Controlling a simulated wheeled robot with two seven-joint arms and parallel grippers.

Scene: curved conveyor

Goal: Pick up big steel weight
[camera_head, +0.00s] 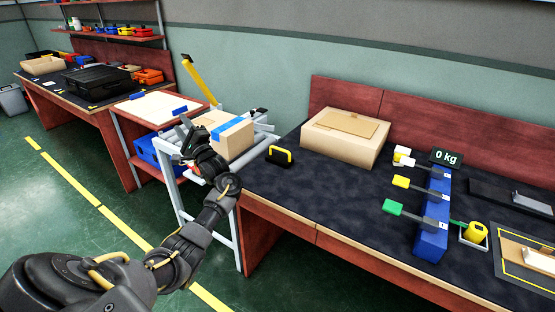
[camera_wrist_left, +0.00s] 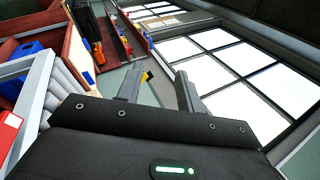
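No object in view can be surely told as the big steel weight. A small dark block with a yellow handle (camera_head: 280,155) stands at the left end of the right-hand workbench; its material is unclear. My left gripper (camera_head: 187,135) is raised in front of the cardboard box on the conveyor, left of that block and apart from it. In the left wrist view its two fingers (camera_wrist_left: 158,92) are apart with nothing between them. My right gripper is in neither view.
The right-hand workbench (camera_head: 300,205) holds a large cardboard box (camera_head: 345,137), a blue rack (camera_head: 432,225) with coloured handles, a 0 kg display (camera_head: 446,157) and a yellow cylinder (camera_head: 475,232). A box with blue tape (camera_head: 232,138) sits on the conveyor. The bench's front middle is clear.

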